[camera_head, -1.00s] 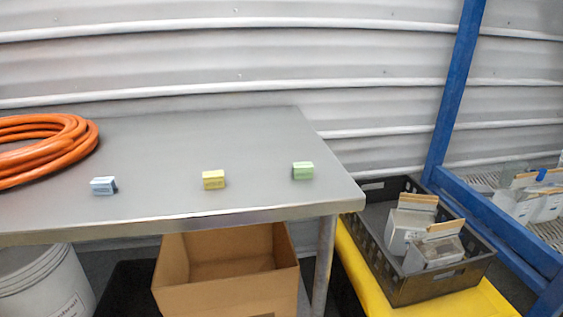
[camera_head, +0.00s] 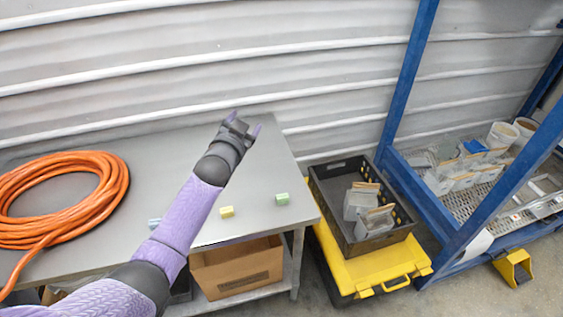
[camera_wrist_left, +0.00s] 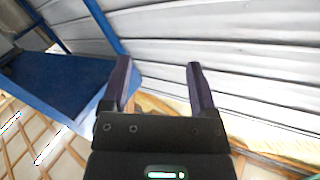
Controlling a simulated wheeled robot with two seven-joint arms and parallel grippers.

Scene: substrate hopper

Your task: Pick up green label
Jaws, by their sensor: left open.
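The green label (camera_head: 282,198) is a small block on the grey metal table (camera_head: 255,170), near its right front corner. My left gripper (camera_head: 243,127) is open and empty, above the far part of the table and beyond the green label. In the left wrist view its two fingers (camera_wrist_left: 160,88) are spread with nothing between them, and no label shows there. My right gripper is not in view.
A coil of orange hose (camera_head: 122,190) lies on the table's left. A cardboard box (camera_head: 235,275) stands below the table. To the right, a black crate (camera_head: 345,205) with packages sits on a yellow-lidded case (camera_head: 370,265). A blue rack (camera_head: 400,90) stands further right.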

